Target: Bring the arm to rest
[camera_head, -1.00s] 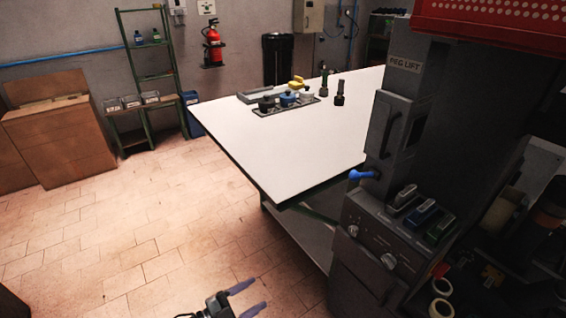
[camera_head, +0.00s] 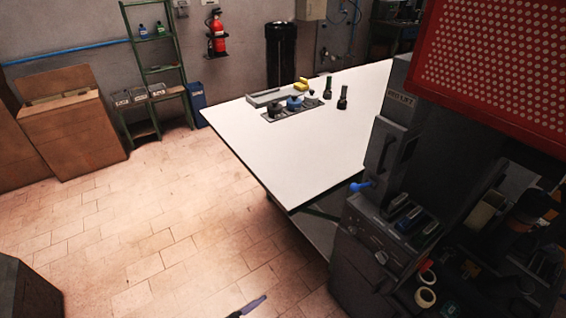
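One purple-grey finger of my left gripper (camera_head: 252,305) shows at the bottom edge of the head view, over the tiled floor. It points up and to the right. The other finger and the rest of that arm are below the frame, so its opening is hidden. No object shows at the visible finger. My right gripper is not in view.
A white-topped table (camera_head: 260,150) bears a tray of bottles (camera_head: 292,112) and two dark tools. A grey machine (camera_head: 372,250) with a blue-knobbed lever (camera_head: 360,186) and a red perforated panel (camera_head: 490,70) stands right.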

